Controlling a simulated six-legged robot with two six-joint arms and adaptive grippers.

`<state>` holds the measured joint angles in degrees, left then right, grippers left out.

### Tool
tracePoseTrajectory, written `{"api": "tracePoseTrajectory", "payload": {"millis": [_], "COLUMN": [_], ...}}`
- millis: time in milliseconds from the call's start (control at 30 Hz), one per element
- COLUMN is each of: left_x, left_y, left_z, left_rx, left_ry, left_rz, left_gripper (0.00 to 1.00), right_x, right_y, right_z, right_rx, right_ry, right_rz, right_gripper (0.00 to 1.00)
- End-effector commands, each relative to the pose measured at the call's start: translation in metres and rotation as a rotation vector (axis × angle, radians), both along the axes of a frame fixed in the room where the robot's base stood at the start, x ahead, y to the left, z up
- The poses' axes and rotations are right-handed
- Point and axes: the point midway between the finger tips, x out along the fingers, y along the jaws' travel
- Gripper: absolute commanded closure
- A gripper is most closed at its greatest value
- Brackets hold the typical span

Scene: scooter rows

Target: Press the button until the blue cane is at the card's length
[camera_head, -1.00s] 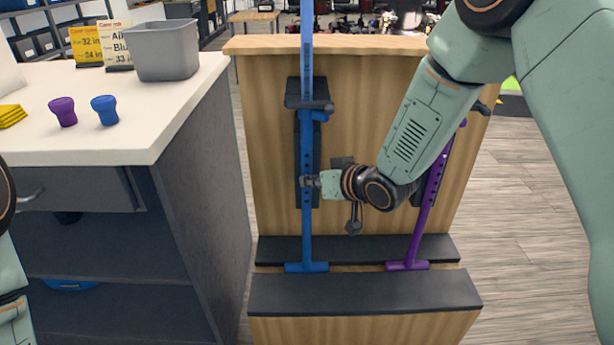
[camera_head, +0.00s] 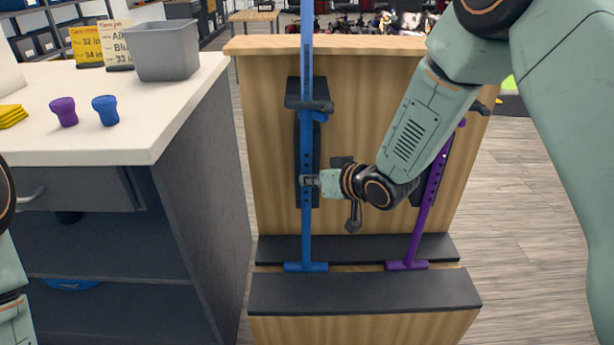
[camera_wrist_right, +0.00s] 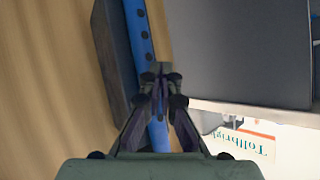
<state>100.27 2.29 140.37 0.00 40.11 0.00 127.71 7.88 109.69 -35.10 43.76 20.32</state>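The blue cane (camera_head: 307,225) stands upright against the wooden stand, its crosspiece at the bottom and its top out of frame. Small holes run along its shaft, which also shows in the right wrist view (camera_wrist_right: 139,35). My right gripper (camera_head: 308,181) is at the shaft's middle. In the wrist view, its fingertips (camera_wrist_right: 161,78) are together in front of the shaft and hide the button spot. I cannot tell if they press. The white card (camera_head: 117,42) reads "Blue" and "33", partly hidden by a bin. My left gripper is out of view.
A purple cane (camera_head: 425,208) leans at the stand's right. A grey bin (camera_head: 165,50), a yellow card (camera_head: 86,44), a purple knob-shaped piece (camera_head: 63,112) and a blue one (camera_head: 105,110) are on the white counter (camera_head: 110,142) at left. A dark clamp (camera_head: 308,103) sits at the upper blue shaft.

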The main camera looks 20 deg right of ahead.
Motion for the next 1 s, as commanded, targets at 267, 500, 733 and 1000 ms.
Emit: {"api": "tracePoseTrajectory", "payload": {"millis": [267, 500, 733, 1000], "left_x": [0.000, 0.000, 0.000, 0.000], "left_y": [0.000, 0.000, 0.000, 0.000], "left_z": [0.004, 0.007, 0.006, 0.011], "left_rx": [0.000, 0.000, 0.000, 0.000], "left_ry": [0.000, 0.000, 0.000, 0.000], "left_rz": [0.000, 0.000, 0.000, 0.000], "left_gripper": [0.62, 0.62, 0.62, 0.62], "right_x": [-0.007, -0.017, -0.018, -0.036], "right_y": [0.002, 0.005, 0.005, 0.009], "right_z": [0.005, 0.004, 0.002, 0.002], "right_rx": [0.003, 0.001, 0.001, 0.001], "right_ry": [-0.013, -0.008, -0.006, -0.002], "right_rz": [-0.002, -0.002, -0.001, 0.000], "right_gripper": [1.00, 1.00, 1.00, 1.00]}}
